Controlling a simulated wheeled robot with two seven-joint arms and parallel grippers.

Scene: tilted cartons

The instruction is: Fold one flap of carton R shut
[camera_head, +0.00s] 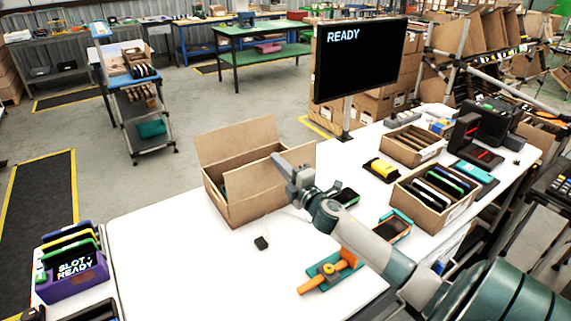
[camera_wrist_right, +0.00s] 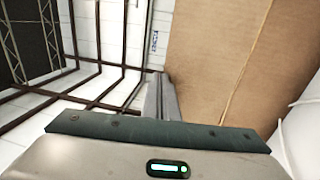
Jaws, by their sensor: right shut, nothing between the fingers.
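A brown carton (camera_head: 246,212) with raised flaps stands on the white table; I take it as carton R. Its far flap (camera_head: 235,142) stands up, leaning back. Another flap (camera_head: 303,155) sticks out at its right side, partly behind my right gripper. The top is open and something dark green shows inside. My right gripper (camera_head: 282,168) is shut and empty at the carton's right side; I cannot tell if it touches the cardboard. In the right wrist view, the shut fingers (camera_wrist_right: 162,98) lie beside a large brown cardboard face (camera_wrist_right: 225,60). My left gripper is not in view.
A small black object (camera_head: 261,243) and an orange-and-teal tool (camera_head: 328,272) lie on the table (camera_head: 190,280). Open boxes (camera_head: 436,203) and a monitor (camera_head: 360,60) stand to the right. A purple slotted holder (camera_head: 75,282) is at the left. The table's front left is clear.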

